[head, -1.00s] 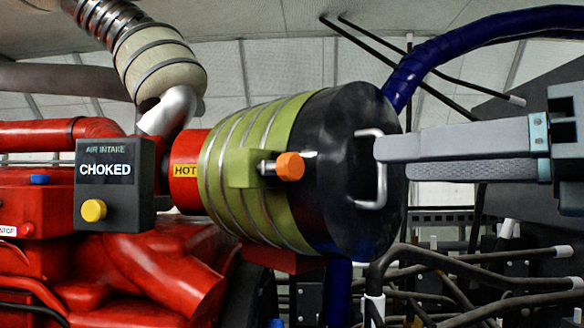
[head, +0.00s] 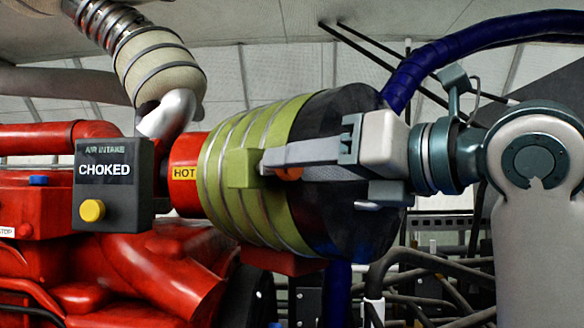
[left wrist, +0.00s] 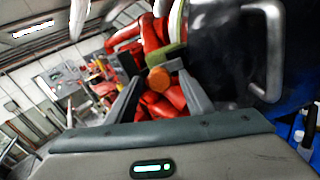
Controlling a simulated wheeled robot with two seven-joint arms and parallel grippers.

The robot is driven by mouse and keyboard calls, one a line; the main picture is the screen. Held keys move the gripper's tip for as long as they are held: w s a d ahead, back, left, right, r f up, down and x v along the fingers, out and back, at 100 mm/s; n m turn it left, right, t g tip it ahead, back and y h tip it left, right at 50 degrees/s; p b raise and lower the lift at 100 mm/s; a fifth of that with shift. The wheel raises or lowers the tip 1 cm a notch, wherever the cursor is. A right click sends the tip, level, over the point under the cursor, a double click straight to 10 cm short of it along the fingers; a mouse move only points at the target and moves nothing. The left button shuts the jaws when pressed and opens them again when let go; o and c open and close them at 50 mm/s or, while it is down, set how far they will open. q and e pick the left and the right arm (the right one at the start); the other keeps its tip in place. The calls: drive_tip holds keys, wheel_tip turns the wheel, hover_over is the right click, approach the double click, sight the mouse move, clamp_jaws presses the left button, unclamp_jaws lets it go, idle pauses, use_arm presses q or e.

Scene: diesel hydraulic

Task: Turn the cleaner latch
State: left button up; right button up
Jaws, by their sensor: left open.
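The cleaner latch is an orange knob (head: 291,174) on a short stem at the side of the air cleaner drum (head: 245,200), which has a green ribbed body and a black end cap. My left gripper (head: 278,165) reaches in front of the cap, its near finger partly covering the knob. In the left wrist view the orange knob (left wrist: 158,79) shows between the two spread fingers of the left gripper (left wrist: 157,77). Whether a finger touches it cannot be told. The cap's metal handle shows in the left wrist view (left wrist: 270,50). My right gripper is not visible.
A dark box (head: 115,184) reading "AIR INTAKE CHOKED" with a yellow button stands left of the drum. Red engine parts (head: 150,275) fill the lower left. A blue hose (head: 450,45) arches at upper right; dark pipes (head: 430,285) run at lower right.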

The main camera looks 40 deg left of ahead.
use_arm(q)
drive_tip(key=shift+a, duration=1.1)
drive_tip(key=c, duration=1.1)
drive_tip(key=shift+o, duration=0.2)
